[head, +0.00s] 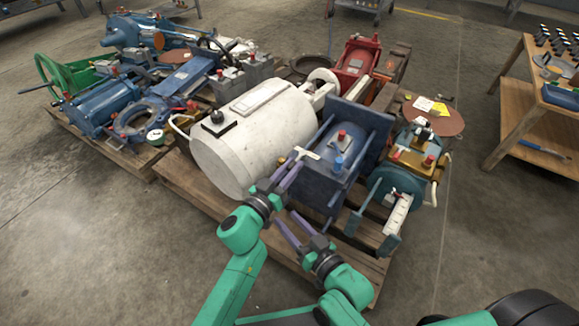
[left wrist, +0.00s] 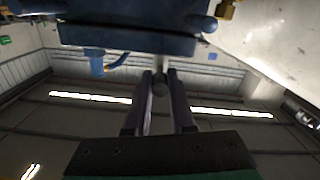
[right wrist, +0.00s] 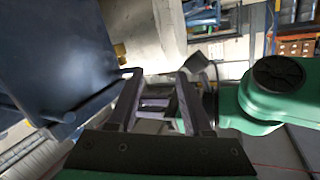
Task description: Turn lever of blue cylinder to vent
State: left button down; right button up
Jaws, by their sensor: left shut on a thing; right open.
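The blue cylinder (head: 348,170) is a dark blue body between square end plates, on the pallet right of the white tank. A pale T-shaped lever (head: 306,153) sticks out at its left side. My left gripper (head: 291,176) is shut on the lever. In the left wrist view, a small dark round end (left wrist: 160,88) of the lever shows between the fingers, below the blue body (left wrist: 135,35). The lever's pivot and any vent marking cannot be made out. My right gripper (head: 290,229) is open and empty, lower and nearer, beside the cylinder's near end.
The white tank (head: 225,150) is close on the left. A teal machine (head: 400,185) stands close on the right. The wooden pallet (head: 190,185) lies beneath. A wooden bench (head: 515,110) stands at the right; the floor in front is clear.

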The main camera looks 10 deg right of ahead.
pick_arm(q)
jog(key=shift+f, duration=0.15)
pick_arm(e)
jog(key=shift+f, duration=0.1)
pick_arm(q)
jog(key=c, duration=0.8)
grip_release()
jog(key=shift+o, duration=0.2)
pick_arm(e)
jog(key=shift+r, duration=0.25)
pick_arm(q)
jog(key=shift+s+a, duration=0.35)
pick_arm(e)
jog(key=s+f+g+p, duration=0.1)
jog(key=s+f+g, duration=0.2)
jog(key=s+f, duration=0.35)
pick_arm(q)
jog(key=p+v, duration=0.3)
jog(key=v, duration=1)
jog(key=shift+s+a+p, duration=0.25)
jog(key=shift+p, duration=0.1)
pick_arm(e)
jog(key=shift+w+a+r, duration=0.1)
jog(key=shift+w+r, duration=0.1)
jog(key=shift+r, duration=0.9)
jog(key=shift+w+r, duration=0.15)
jog(key=shift+r, duration=0.9)
